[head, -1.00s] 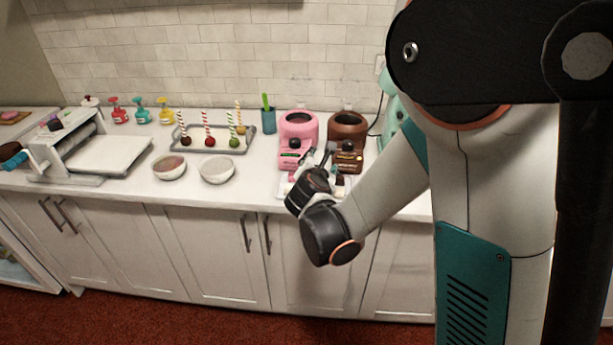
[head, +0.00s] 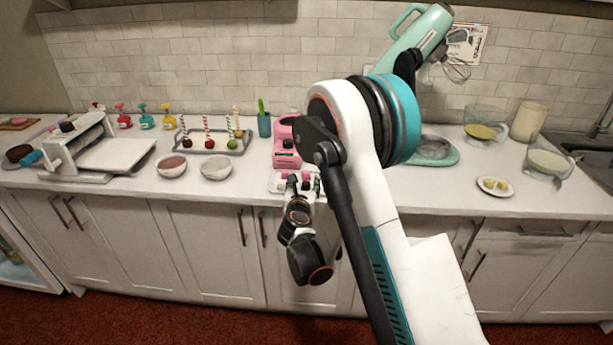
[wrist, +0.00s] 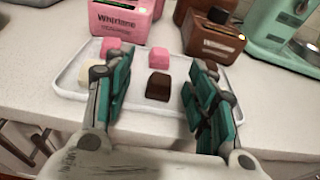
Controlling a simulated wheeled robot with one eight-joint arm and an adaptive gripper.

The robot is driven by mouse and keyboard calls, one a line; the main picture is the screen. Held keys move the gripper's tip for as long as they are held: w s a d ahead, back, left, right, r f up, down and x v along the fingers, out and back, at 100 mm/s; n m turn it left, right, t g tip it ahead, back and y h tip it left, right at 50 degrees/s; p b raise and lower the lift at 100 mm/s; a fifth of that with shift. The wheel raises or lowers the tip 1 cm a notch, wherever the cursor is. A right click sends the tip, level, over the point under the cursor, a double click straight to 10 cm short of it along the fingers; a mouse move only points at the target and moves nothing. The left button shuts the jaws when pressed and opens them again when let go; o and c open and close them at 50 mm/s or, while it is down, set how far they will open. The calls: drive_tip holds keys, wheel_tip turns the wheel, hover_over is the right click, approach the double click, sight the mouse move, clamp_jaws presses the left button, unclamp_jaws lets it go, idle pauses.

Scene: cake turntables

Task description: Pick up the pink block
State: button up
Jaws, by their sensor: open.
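Two pink blocks lie on a white tray (wrist: 67,76) in the wrist view. One pink block (wrist: 159,58) is near the tray's middle, ahead of the gap between my fingers. The other pink block (wrist: 110,47) is farther back and to the left. A brown block (wrist: 158,86) sits in front of the middle pink one, between the fingers in the picture. A white block (wrist: 90,72) is partly hidden by the left finger. My gripper (wrist: 160,72) is open and empty, its fingers on either side of the view. In the head view my gripper (head: 301,184) is at the tray's front edge.
A pink machine (wrist: 122,18) and a brown machine (wrist: 212,35) stand behind the tray. A mint stand mixer (head: 432,150) is to the right, two bowls (head: 216,167) to the left. Counter between tray and mixer is mostly hidden by my arm.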

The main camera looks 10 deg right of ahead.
drive_tip(key=shift+b+x, duration=1.05)
drive_tip(key=shift+x, duration=2.45)
drive_tip(key=shift+d+r, duration=0.1)
drive_tip(key=shift+r, duration=0.1)
drive_tip(key=c, duration=1)
